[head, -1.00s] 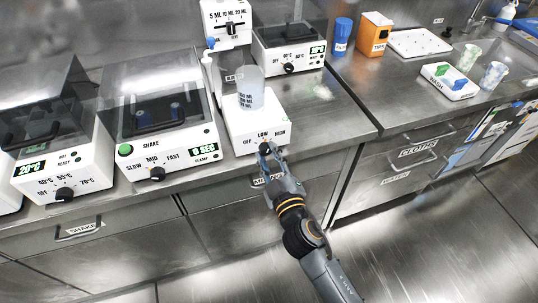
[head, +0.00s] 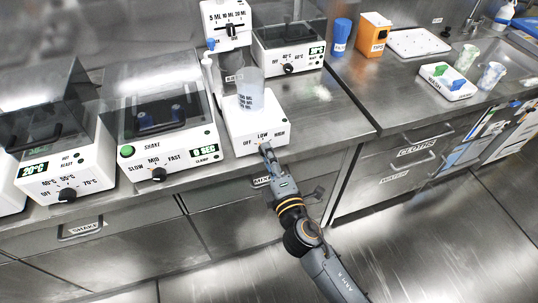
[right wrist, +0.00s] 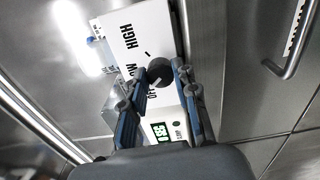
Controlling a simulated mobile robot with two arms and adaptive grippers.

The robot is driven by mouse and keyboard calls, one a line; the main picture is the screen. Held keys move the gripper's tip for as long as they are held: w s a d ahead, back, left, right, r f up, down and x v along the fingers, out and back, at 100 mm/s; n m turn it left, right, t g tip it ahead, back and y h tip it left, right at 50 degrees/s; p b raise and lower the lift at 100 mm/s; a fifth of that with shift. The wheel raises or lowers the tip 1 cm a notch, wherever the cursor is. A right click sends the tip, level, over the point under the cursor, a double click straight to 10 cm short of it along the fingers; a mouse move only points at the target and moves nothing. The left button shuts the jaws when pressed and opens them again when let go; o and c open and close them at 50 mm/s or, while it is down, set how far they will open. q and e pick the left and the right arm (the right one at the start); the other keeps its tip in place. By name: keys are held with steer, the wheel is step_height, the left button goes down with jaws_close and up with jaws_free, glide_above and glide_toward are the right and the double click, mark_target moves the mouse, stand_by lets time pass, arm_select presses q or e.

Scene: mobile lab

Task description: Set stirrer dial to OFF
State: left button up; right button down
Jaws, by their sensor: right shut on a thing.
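The stirrer is a white box (head: 243,139) with a clear beaker (head: 251,95) on top and the labels OFF, LOW and HIGH on its front. Its round black dial shows in the right wrist view (right wrist: 160,69), with a short pale mark on its lower part. My right gripper (head: 266,148) is at the stirrer's front and hides most of the dial in the head view. In the right wrist view its two fingers (right wrist: 157,80) are on either side of the dial, shut on it. The exact setting is hard to read. My left gripper is out of view.
A shaker (head: 165,150) with its own dial stands left of the stirrer, and a heater box (head: 290,52) stands behind it. A drawer handle (head: 262,181) is just below my right gripper. The counter right of the stirrer is clear.

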steer(key=shift+r+n+p, duration=0.1)
steer(key=shift+n+p, duration=0.25)
steer(key=shift+n, duration=1.85)
steer(key=c, duration=1)
jaws_free()
steer(key=shift+a, duration=0.1)
steer(key=v, duration=0.8)
